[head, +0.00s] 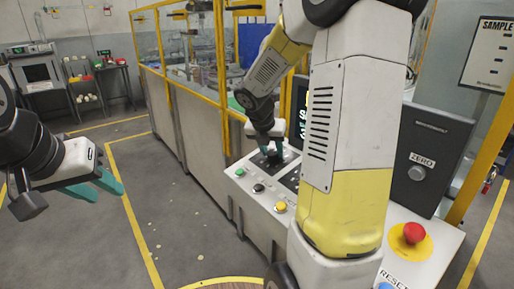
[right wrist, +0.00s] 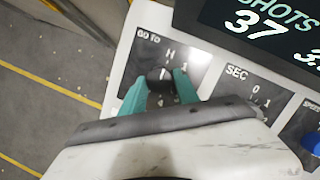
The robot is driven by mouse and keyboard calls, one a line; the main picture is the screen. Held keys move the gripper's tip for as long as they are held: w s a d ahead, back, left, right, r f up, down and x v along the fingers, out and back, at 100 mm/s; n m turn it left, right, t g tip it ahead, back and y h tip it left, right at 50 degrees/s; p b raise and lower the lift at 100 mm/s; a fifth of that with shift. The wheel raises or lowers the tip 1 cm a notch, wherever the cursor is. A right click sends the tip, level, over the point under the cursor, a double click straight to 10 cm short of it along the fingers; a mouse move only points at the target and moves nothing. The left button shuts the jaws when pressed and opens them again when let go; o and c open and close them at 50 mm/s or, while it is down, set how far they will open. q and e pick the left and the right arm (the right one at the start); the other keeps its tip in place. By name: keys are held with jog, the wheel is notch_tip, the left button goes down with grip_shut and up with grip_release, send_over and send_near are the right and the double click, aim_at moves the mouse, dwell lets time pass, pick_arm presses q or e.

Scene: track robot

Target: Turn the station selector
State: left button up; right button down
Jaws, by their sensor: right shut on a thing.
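The station selector is a small black knob (right wrist: 159,74) on a dark plate (right wrist: 188,60) marked "GO TO" in the right wrist view. White marks, among them an H, a 1 and a 4, stand around it. My right gripper (right wrist: 160,88) is shut on the knob, with one teal fingertip on each side. Its lower part is hidden by the gripper. In the head view my right gripper (head: 268,147) is down at the far end of the white console (head: 240,180). My left gripper (head: 110,191) is open and empty, in the air over the floor at left.
A "SEC" selector plate (right wrist: 243,89) and a blue knob (right wrist: 312,144) lie to the right. A display (right wrist: 262,22) reads SHOTS 37. The console also bears a yellow button (head: 281,206) and a red mushroom button (head: 412,232). A yellow-framed barrier (head: 190,115) stands behind.

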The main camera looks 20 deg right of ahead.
jog(key=c, duration=0.9)
grip_release()
jog(key=v, duration=0.7)
jog(key=shift+a+r, duration=0.15)
jog(key=shift+r, duration=0.2)
jog(key=shift+s, duration=0.2)
